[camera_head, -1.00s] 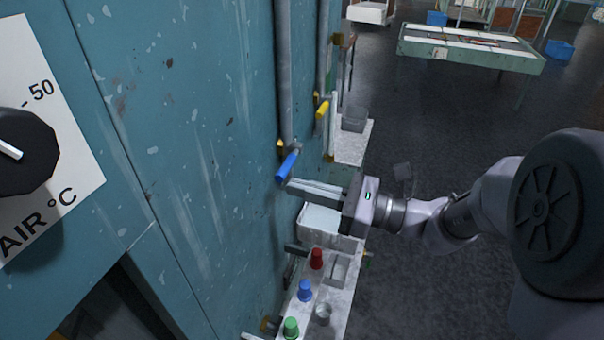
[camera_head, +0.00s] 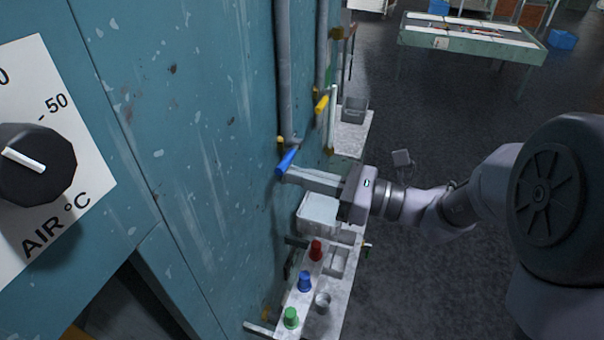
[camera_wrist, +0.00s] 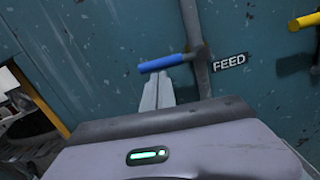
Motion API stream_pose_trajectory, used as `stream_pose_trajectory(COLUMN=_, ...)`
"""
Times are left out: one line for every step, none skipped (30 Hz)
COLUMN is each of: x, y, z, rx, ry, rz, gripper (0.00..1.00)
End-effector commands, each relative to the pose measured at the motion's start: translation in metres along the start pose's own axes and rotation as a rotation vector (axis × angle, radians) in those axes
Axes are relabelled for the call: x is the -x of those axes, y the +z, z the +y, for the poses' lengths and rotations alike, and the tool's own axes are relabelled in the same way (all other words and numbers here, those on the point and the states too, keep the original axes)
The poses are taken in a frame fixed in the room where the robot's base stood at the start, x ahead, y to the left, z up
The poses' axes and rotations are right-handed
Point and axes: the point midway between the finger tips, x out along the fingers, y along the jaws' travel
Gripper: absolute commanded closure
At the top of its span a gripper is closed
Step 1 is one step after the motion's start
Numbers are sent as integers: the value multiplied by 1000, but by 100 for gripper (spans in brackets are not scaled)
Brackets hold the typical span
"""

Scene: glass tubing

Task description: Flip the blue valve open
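The blue valve handle (camera_head: 287,161) sticks out from a grey vertical pipe on the teal wall. In the wrist view the blue handle (camera_wrist: 162,63) lies nearly level, pointing left from the pipe, beside a FEED label (camera_wrist: 229,62). My gripper (camera_head: 284,173) has its fingers together, with tips at the handle's free end. In the wrist view the fingertips of my gripper (camera_wrist: 159,78) are just below the handle and seem to touch it or nearly so. The handle is not between the fingers. The exact contact is hard to see.
A yellow valve handle (camera_head: 321,104) is on another pipe farther along the wall. Below my gripper, a shelf (camera_head: 328,318) holds a red cup (camera_head: 315,250), a blue cup (camera_head: 305,282) and a green cup (camera_head: 290,317). A temperature dial (camera_head: 36,165) is at left. Open floor lies right.

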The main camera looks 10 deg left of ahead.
Motion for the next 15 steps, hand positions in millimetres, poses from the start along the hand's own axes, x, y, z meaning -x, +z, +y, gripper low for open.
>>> stream_pose_trajectory(x=0, y=4, z=1, rx=-14, ry=-1, rz=-1, gripper=100)
stream_pose_trajectory(x=0, y=5, z=1, rx=-27, ry=-1, rz=-1, gripper=100)
stream_pose_trajectory(x=0, y=7, z=1, rx=-46, ry=-2, rz=-1, gripper=100)
stream_pose_trajectory(x=0, y=9, z=2, rx=-61, ry=-3, rz=-1, gripper=100)
stream_pose_trajectory(x=-1, y=10, z=2, rx=-80, ry=-4, rz=-1, gripper=100)
stream_pose_trajectory(x=-1, y=13, z=3, rx=-107, ry=-6, rz=-1, gripper=100)
stream_pose_trajectory(x=-1, y=15, z=3, rx=-130, ry=-7, rz=-1, gripper=100)
stream_pose_trajectory(x=-1, y=17, z=3, rx=-154, ry=-8, rz=-1, gripper=100)
stream_pose_trajectory(x=-1, y=20, z=4, rx=-190, ry=-10, rz=-1, gripper=100)
stream_pose_trajectory(x=-1, y=22, z=4, rx=-219, ry=-11, rz=-1, gripper=100)
stream_pose_trajectory(x=-1, y=24, z=4, rx=-248, ry=-13, rz=-2, gripper=100)
stream_pose_trajectory(x=-1, y=26, z=4, rx=-285, ry=-15, rz=-2, gripper=100)
stream_pose_trajectory(x=-1, y=28, z=4, rx=-314, ry=-16, rz=-2, gripper=100)
stream_pose_trajectory(x=-2, y=30, z=4, rx=-320, ry=-16, rz=-2, gripper=100)
stream_pose_trajectory(x=-2, y=32, z=4, rx=-317, ry=-16, rz=-2, gripper=100)
